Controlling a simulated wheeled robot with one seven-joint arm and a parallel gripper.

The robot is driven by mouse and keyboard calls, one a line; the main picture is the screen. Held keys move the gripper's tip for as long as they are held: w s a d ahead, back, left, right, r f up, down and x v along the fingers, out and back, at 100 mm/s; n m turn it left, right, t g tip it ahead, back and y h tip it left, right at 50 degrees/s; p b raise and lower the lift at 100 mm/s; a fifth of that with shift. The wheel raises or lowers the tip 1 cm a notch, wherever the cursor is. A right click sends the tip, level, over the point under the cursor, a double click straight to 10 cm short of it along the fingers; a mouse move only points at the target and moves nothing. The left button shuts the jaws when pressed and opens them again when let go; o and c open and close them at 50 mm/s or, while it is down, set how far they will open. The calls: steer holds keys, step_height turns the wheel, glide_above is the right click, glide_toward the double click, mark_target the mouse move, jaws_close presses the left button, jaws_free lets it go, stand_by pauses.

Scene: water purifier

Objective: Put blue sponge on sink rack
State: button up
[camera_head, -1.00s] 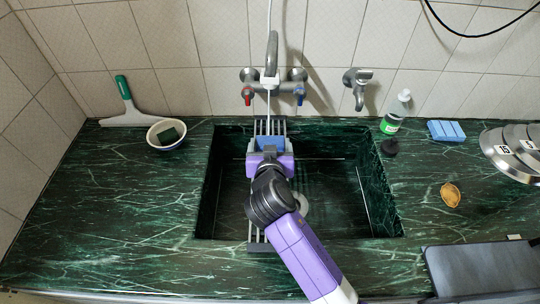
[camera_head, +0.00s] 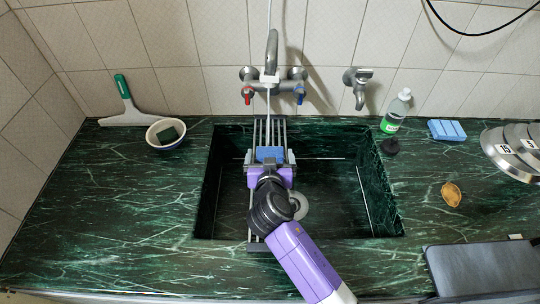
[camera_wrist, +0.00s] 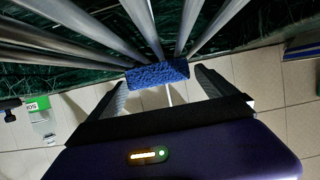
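The blue sponge (camera_head: 269,154) sits on the bars of the sink rack (camera_head: 257,228), toward its far half. It also shows in the wrist view (camera_wrist: 157,75), against the metal bars. My gripper (camera_head: 270,158) is over the rack with one finger on each side of the sponge. The fingers (camera_wrist: 160,82) look spread, with a narrow gap at the sponge's right end; the left finger is close to or touching the other end. The sponge's underside is hidden.
The faucet (camera_head: 271,60) hangs behind the rack. The sink basin (camera_head: 335,205) is open to the right. A bottle (camera_head: 394,115), a light-blue sponge (camera_head: 446,130) and metal lids (camera_head: 510,150) stand right. A bowl (camera_head: 157,142) and squeegee (camera_head: 127,101) are left.

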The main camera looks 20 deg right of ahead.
steer(key=shift+r, duration=0.1)
steer(key=shift+r+p, duration=0.2)
steer(key=shift+p, duration=0.1)
steer(key=b+v, duration=0.1)
steer(key=v, duration=1)
steer(key=shift+s+a+f, duration=0.1)
steer(key=shift+s+f, duration=0.05)
steer(key=shift+s+a, duration=0.1)
steer(key=shift+s, duration=0.2)
steer(key=shift+w+r, duration=0.1)
steer(key=shift+r, duration=0.15)
